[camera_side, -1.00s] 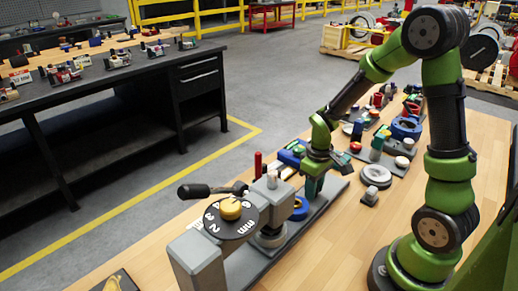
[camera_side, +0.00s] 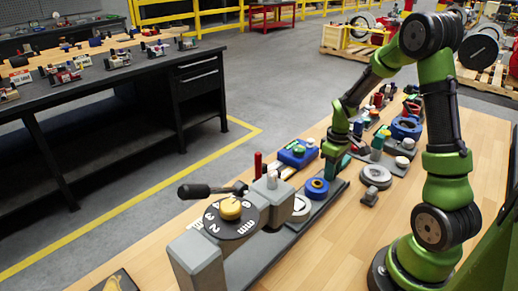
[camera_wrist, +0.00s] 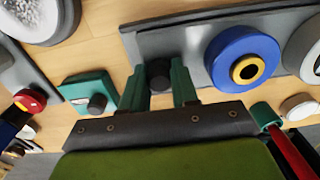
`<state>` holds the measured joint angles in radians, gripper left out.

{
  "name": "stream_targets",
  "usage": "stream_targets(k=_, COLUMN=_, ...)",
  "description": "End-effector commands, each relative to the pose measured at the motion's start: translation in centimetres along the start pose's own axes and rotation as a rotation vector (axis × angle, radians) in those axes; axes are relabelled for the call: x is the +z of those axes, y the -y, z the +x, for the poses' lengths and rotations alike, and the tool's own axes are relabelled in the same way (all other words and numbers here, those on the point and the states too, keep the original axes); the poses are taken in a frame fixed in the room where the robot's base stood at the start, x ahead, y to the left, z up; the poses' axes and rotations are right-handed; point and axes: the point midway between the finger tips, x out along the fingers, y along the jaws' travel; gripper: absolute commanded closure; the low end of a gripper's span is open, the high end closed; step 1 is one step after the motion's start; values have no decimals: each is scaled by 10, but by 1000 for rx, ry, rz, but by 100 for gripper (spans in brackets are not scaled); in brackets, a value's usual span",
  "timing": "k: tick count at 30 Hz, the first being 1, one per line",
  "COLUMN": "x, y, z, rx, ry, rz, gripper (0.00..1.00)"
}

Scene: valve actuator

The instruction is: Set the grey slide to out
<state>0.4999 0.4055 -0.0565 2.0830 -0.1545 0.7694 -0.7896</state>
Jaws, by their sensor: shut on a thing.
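The grey slide lies along the long grey base (camera_side: 270,247) and carries a blue wheel with a yellow ring (camera_side: 317,188) and a pale grey disc (camera_side: 301,208). In the wrist view the blue wheel (camera_wrist: 243,58) is right of my fingers, on a grey plate (camera_wrist: 197,42). A dark round knob (camera_wrist: 160,74) stands near the plate's end. My gripper (camera_side: 331,172) is at the far end of the base, and in the wrist view its green fingers (camera_wrist: 160,85) are shut on that knob. The knob is hidden in the side view.
A dial (camera_side: 231,217) with a yellow knob and a black lever stands at the near end. A blue box with a green button (camera_side: 297,153) is left of my gripper. A grey round part (camera_side: 376,176) is to the right. More fixtures stand beyond; bare wood lies at front right.

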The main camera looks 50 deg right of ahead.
Motion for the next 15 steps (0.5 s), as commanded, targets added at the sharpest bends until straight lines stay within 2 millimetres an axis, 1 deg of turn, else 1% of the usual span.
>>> stream_targets(k=1, x=0, y=-8, z=-1, rx=17, ry=-8, rz=4, gripper=100)
stream_targets(k=2, x=0, y=-9, z=-1, rx=17, ry=-8, rz=4, gripper=100)
stream_targets(k=3, x=0, y=-9, z=-1, rx=18, ry=-8, rz=4, gripper=69)
stream_targets(k=8, x=0, y=-8, z=-1, rx=17, ry=-8, rz=4, gripper=45)
stream_targets(k=15, x=0, y=-6, z=-1, rx=12, ry=-5, rz=3, gripper=45)
